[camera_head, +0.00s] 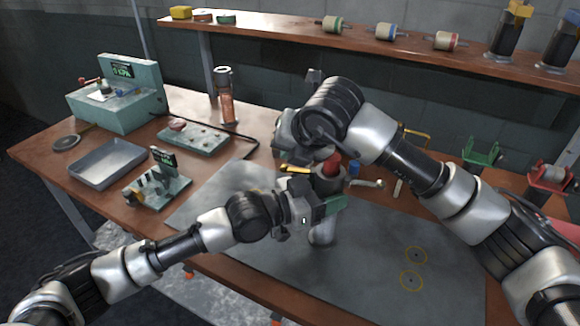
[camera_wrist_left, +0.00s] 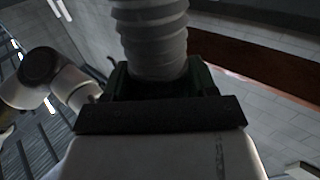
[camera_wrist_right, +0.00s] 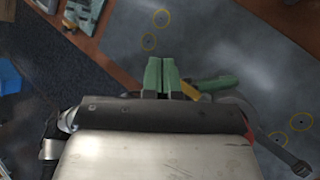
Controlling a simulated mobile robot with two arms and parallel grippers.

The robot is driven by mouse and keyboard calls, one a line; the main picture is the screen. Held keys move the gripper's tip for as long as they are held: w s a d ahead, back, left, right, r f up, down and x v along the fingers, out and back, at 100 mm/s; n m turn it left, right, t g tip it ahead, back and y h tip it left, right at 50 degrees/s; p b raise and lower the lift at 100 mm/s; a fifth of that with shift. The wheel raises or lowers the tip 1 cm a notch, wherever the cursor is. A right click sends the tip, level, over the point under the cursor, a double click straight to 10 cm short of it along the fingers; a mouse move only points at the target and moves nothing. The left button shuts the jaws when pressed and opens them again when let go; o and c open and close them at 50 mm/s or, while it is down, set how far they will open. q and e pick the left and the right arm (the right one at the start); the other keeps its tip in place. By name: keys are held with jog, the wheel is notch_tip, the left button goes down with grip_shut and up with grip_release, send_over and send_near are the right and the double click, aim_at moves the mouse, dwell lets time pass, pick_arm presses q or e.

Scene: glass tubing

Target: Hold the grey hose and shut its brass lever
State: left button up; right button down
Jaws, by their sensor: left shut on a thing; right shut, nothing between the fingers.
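The grey ribbed hose (camera_wrist_left: 150,38) stands between my left gripper's fingers in the left wrist view. In the head view my left gripper (camera_head: 328,205) is shut around it, and a pale length of the hose (camera_head: 321,232) shows below. A yellow lever (camera_head: 295,169), probably the brass one, sticks out to the left beside a red-topped grey fitting (camera_head: 331,164). My right gripper (camera_wrist_right: 165,77) is shut and empty in the right wrist view, with a yellow piece (camera_wrist_right: 188,92) close beside its fingers. I cannot tell whether they touch. Its fingertips are largely hidden in the head view.
A grey mat (camera_head: 375,245) with two yellow circles lies on the wooden bench, with free room at its right. A metal tray (camera_head: 107,162), a small device (camera_head: 157,180) and a gauge box (camera_head: 118,95) stand at left. Green (camera_head: 481,154) and red stands are at right.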

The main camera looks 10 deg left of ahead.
jog(key=shift+f, duration=0.15)
jog(key=shift+f, duration=0.25)
